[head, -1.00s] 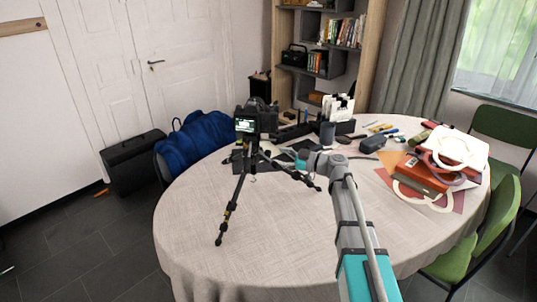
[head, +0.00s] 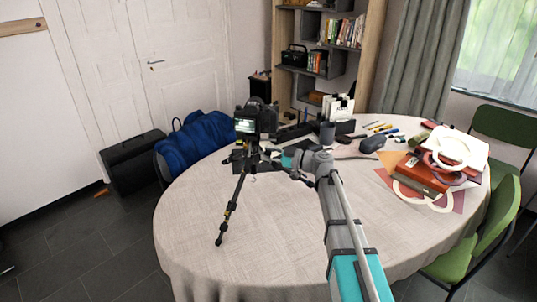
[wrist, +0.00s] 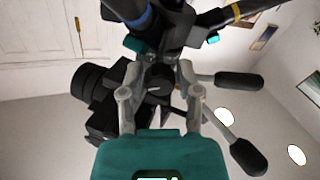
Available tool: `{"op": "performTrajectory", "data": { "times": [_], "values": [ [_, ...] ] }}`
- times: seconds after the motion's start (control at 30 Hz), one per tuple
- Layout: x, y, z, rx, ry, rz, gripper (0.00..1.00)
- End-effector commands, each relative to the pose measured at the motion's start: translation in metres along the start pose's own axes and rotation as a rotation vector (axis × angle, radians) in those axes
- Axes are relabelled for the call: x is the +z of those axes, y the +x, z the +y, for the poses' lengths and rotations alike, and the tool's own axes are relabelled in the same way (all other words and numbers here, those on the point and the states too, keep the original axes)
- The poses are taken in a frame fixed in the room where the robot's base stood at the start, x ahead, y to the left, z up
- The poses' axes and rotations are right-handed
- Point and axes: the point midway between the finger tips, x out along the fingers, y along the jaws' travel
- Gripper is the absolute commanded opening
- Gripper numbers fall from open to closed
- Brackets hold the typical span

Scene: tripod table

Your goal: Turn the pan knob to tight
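The tripod (head: 233,200) stands on the table with a camera (head: 244,124) on top. In the wrist view the camera (wrist: 95,95) is at the left and the tripod head lies around the middle. A dark rounded part (wrist: 158,82), which looks like the pan knob, shows between the fingers of my gripper (wrist: 157,70). The fingers are spread apart on either side of it; I cannot tell whether they touch it. Its marking is too small to read. In the head view my gripper is close to the right of the tripod head, mostly hidden by my wrist.
Two black handles (wrist: 240,81) (wrist: 248,157) stick out to the right of the tripod head. The round table (head: 200,255) is clear at the front. Books (head: 420,174) and headphones-like white rings lie at the right; a blue bag (head: 195,143) is at the left.

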Motion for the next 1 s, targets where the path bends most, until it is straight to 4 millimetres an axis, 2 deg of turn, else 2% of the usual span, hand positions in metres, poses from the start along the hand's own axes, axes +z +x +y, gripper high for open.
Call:
{"op": "performTrajectory", "data": {
  "times": [0.03, 0.17, 0.2, 0.53, 1.0],
  "values": [
    [0.0000, -0.0001, 0.0000, 0.000, 0.000, 0.000, 0.26],
    [0.0000, -0.0001, 0.0001, 0.000, 0.000, 0.000, 0.01],
    [0.0000, -0.0001, 0.0001, 0.000, 0.000, 0.000, 0.00],
    [0.0000, 0.0000, 0.0001, 0.000, 0.055, 0.000, 0.00],
    [0.0000, 0.0000, 0.0002, 0.000, 0.353, 0.000, 0.00]
  ]
}}
